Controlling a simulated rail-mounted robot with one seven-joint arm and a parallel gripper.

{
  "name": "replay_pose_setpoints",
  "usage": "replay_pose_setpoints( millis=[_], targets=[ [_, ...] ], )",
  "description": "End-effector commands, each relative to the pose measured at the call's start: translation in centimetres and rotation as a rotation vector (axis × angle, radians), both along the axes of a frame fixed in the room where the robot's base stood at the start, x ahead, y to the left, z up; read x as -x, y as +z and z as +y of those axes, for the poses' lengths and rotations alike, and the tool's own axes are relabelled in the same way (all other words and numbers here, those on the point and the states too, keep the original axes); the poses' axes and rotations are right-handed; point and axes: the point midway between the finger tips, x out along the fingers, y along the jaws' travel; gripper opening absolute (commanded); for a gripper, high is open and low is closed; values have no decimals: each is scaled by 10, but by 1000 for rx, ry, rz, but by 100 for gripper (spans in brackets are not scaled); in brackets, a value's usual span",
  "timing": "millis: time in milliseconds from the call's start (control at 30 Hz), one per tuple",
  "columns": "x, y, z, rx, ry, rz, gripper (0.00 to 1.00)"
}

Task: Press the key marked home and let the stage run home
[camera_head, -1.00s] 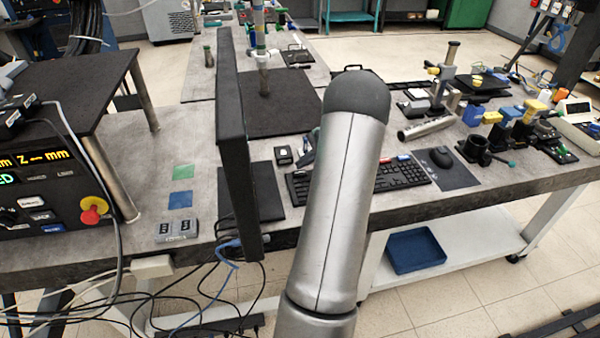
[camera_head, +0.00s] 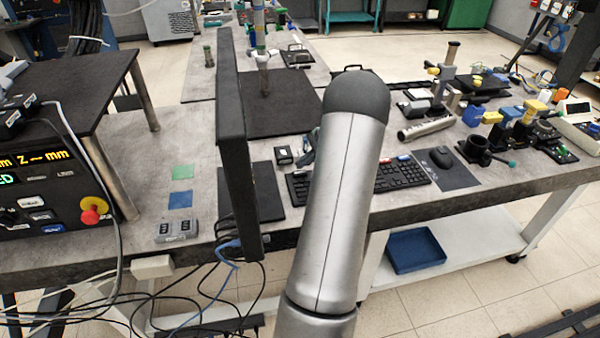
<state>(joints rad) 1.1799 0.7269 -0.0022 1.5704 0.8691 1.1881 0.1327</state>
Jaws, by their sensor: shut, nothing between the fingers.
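The control panel (camera_head: 25,212) stands at the left, cut off by the frame edge. It has a yellow readout (camera_head: 45,159) with "Z" and "mm", a green-lettered line below, and several small light keys (camera_head: 42,201). A blue key (camera_head: 50,229) sits low on the panel. The key lettering is too small to read, so I cannot tell which is marked home. An upright rod (camera_head: 262,45) stands over a black plate (camera_head: 285,115) behind the monitor; I cannot tell whether this is the stage. My gripper does not show; my arm's grey link fills the middle.
A thin black monitor (camera_head: 232,145) stands edge-on between the panel and my arm. A red and yellow stop button (camera_head: 93,210) is on the panel's right. Loose cables hang at the front left.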

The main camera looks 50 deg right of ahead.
Motion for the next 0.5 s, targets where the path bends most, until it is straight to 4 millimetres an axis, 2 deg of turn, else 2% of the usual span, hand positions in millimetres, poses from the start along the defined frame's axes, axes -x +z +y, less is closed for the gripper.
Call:
replay_pose_setpoints(
  millis=[500],
  targets=[
    [0, -5, 0, 0, 0, 0, 0]
  ],
)
